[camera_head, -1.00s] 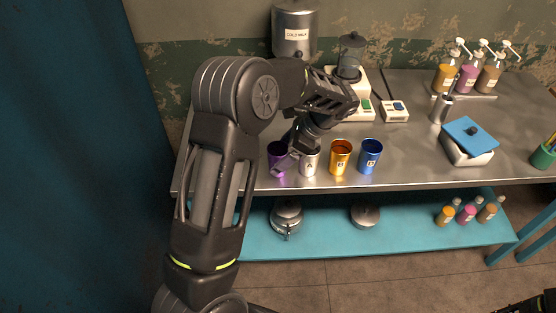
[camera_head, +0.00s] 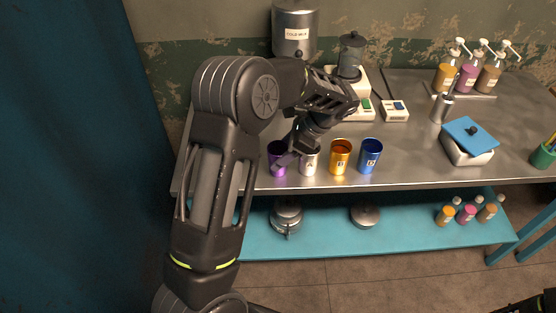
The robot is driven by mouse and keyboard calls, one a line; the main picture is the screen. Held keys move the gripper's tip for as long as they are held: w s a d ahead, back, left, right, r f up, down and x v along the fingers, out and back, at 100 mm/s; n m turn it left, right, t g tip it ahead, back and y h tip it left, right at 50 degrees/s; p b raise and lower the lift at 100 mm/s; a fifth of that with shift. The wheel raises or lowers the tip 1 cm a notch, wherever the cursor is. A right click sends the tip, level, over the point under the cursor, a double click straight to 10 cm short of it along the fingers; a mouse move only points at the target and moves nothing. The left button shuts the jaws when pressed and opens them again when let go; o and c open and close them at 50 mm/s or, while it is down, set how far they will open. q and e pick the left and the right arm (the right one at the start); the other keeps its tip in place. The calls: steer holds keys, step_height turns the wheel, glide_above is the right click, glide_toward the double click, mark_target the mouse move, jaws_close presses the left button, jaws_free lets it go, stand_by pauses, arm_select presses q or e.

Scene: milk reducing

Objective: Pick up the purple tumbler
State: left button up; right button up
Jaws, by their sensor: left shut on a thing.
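The purple tumbler (camera_head: 277,167) stands upright at the left end of a row of cups near the front edge of the steel table. My left gripper (camera_head: 284,158) reaches down to it and is shut on it, with a finger across its upper right side. The tumbler's rim is partly hidden by the gripper. A silver cup (camera_head: 310,166) stands just right of it, partly covered by the gripper. My right gripper is not seen; only a dark bit of what may be my right arm shows at the bottom right corner.
An orange cup (camera_head: 340,158) and a blue cup (camera_head: 370,156) continue the row. Behind are a cold milk dispenser (camera_head: 295,32), a blender (camera_head: 350,58) and a small scale (camera_head: 395,111). A blue-lidded box (camera_head: 468,142) sits right. The table (camera_head: 415,165) is clear between.

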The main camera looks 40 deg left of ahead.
mark_target(282, 142)
arm_select(q)
steer(key=shift+c, duration=1.3)
steer(key=shift+r, duration=0.25)
step_height(282, 142, up, 4)
step_height(282, 142, up, 6)
steer(key=shift+f+p, duration=0.25)
steer(key=shift+p, duration=1)
